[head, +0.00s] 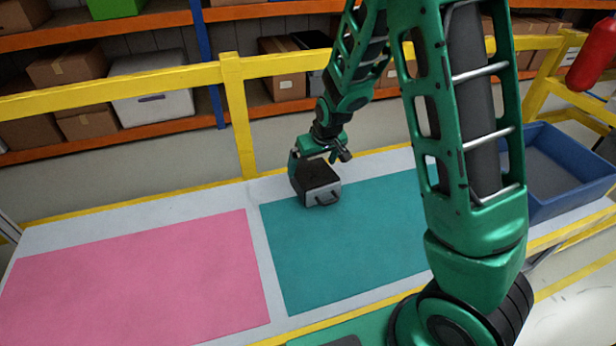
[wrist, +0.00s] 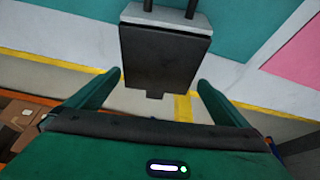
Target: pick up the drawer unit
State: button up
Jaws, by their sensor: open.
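The drawer unit (head: 322,194) is a small dark box with a light grey front and a dark handle. In the head view it sits at the back left corner of the teal mat (head: 350,245). My gripper (head: 316,172) is right at it, over its back part, and hides some of it. In the wrist view the drawer unit (wrist: 165,57) shows its dark top and pale front edge. My gripper (wrist: 155,85) is open there, with one green finger on each side of the box and visible gaps between. I cannot tell how far down the fingers reach.
A pink mat (head: 140,285) lies bare at the left. A blue bin (head: 560,165) stands at the right end of the table. A yellow rail (head: 235,115) runs behind the table, with shelves of boxes (head: 150,90) beyond it. The rest of the teal mat is clear.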

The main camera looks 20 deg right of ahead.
aim_at(311, 168)
jog(key=shift+w+x, duration=0.2)
jog(key=shift+x, duration=2.7)
jog(key=shift+d+r, duration=0.1)
jog(key=c, duration=1.2)
jog(key=shift+o, duration=0.2)
jog(key=shift+r, duration=0.1)
